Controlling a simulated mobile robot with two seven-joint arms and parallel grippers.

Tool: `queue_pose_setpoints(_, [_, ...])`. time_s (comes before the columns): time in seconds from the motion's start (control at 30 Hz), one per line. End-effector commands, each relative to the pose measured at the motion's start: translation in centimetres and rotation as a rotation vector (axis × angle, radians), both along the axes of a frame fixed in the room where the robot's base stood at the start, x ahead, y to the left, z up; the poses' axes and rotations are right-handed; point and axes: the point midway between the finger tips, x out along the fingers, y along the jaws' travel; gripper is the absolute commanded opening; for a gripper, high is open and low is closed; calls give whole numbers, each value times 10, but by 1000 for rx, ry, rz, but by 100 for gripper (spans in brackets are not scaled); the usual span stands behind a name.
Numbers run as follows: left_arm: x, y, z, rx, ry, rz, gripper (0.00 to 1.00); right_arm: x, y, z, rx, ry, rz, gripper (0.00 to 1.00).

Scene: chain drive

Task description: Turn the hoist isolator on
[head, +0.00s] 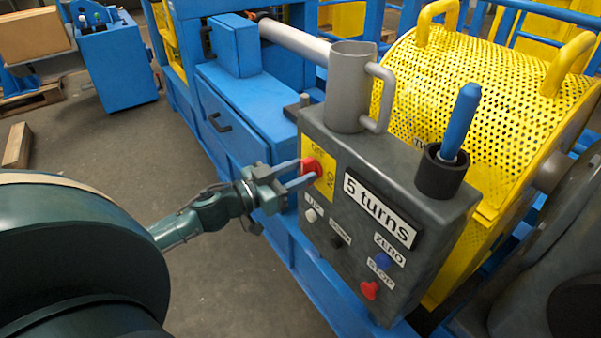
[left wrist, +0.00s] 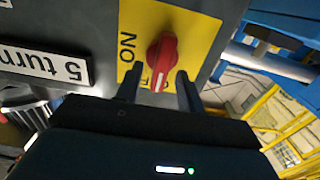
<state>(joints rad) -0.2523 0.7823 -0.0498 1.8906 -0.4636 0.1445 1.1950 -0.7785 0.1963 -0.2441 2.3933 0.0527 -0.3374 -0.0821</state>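The hoist isolator is a red rotary knob (head: 311,168) on a yellow plate (head: 327,176) on the left part of the grey control box (head: 400,245). In the left wrist view the red knob (left wrist: 161,62) sits on the yellow plate (left wrist: 188,27), with "ON" lettering beside it and another label partly covered by the knob. My left gripper (head: 294,176) is at the knob, fingers pointing at it. In the left wrist view its two fingers (left wrist: 160,88) are apart, with the knob between and just beyond their tips; I cannot tell whether they touch it. My right gripper is not in view.
The box also carries a "5 turns" label (head: 380,212), a white button (head: 311,215), a black button (head: 336,242), a blue ZERO button (head: 383,260) and a red STOP button (head: 369,290). A grey mug-like holder (head: 347,90) and a black cup (head: 438,174) with a blue handle stand on top.

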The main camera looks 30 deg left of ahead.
Motion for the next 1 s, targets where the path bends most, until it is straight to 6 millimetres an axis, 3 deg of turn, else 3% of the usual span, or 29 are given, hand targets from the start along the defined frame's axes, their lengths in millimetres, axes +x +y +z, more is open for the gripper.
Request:
queue_pose_setpoints(0.43, [9,-4,0,0,0,0,38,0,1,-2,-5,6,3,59])
queue_pose_setpoints(0.9, [8,-4,0,0,0,0,1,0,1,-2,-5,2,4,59])
queue_pose_setpoints(1.0, [8,-4,0,0,0,-1,0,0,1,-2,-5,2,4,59])
